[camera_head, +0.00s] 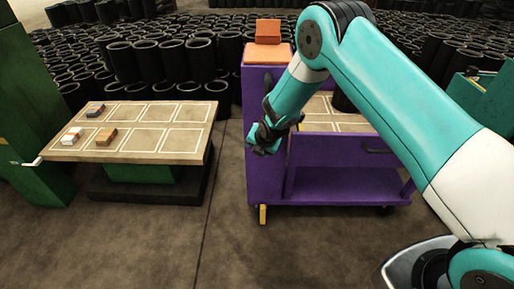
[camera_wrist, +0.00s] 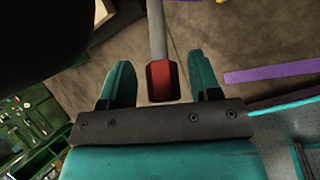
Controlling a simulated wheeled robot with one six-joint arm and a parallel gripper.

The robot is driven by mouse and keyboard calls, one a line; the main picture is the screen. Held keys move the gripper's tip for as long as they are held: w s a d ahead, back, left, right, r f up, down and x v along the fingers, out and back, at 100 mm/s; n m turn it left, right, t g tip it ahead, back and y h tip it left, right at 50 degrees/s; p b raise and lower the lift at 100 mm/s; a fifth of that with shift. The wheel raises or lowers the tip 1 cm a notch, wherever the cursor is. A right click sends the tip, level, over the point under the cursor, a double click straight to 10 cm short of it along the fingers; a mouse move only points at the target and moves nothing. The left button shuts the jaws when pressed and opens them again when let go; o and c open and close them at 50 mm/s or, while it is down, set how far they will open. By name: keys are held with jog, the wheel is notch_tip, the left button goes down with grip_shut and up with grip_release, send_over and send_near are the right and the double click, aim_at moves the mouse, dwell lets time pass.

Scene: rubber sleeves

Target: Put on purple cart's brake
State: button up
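The purple cart (camera_head: 270,175) stands in the middle of the head view. A yellow-orange pedal-like piece (camera_head: 262,214) hangs down at its front left foot, near the floor; it looks like the brake. My gripper (camera_head: 262,140) is in front of the cart's left post, well above that piece. In the wrist view my gripper's fingers (camera_wrist: 162,82) are spread apart. A grey rod with a red end (camera_wrist: 162,78) shows between them, with gaps on both sides; I cannot tell what it belongs to.
A low table (camera_head: 140,150) with a few small blocks (camera_head: 106,137) stands at the left, beside a green cabinet (camera_head: 40,110). Orange blocks (camera_head: 268,32) lie on the cart's top. Black rubber sleeves (camera_head: 165,60) fill the back. The floor (camera_head: 130,245) in front is clear.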

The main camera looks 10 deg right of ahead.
jog(key=shift+s, duration=0.1)
jog(key=p+v, duration=0.1)
jog(key=v, duration=1.6)
jog(key=shift+r, duration=0.15)
jog(key=s+a+r+m+g+y+p, duration=0.1)
jog(key=s+a+r+m+p, duration=0.15)
jog(key=s+r+m, duration=0.5)
jog(key=s+a+r+m+g+y+p, duration=0.1)
jog(key=s+r+m+g+p, duration=0.2)
jog(key=r, duration=0.7)
jog(key=s+r+m+g+p, duration=0.1)
jog(key=s+r+m+p, duration=0.2)
jog(key=s, duration=0.6)
jog(key=s+r+m+g+p, duration=0.1)
jog(key=s+r+m+p, duration=0.1)
jog(key=s+r+m, duration=0.6)
jog(key=shift+s+r+y+p, duration=0.4)
jog(key=shift+s+r, duration=0.2)
jog(key=shift+s, duration=0.6)
jog(key=shift+m, duration=0.25)
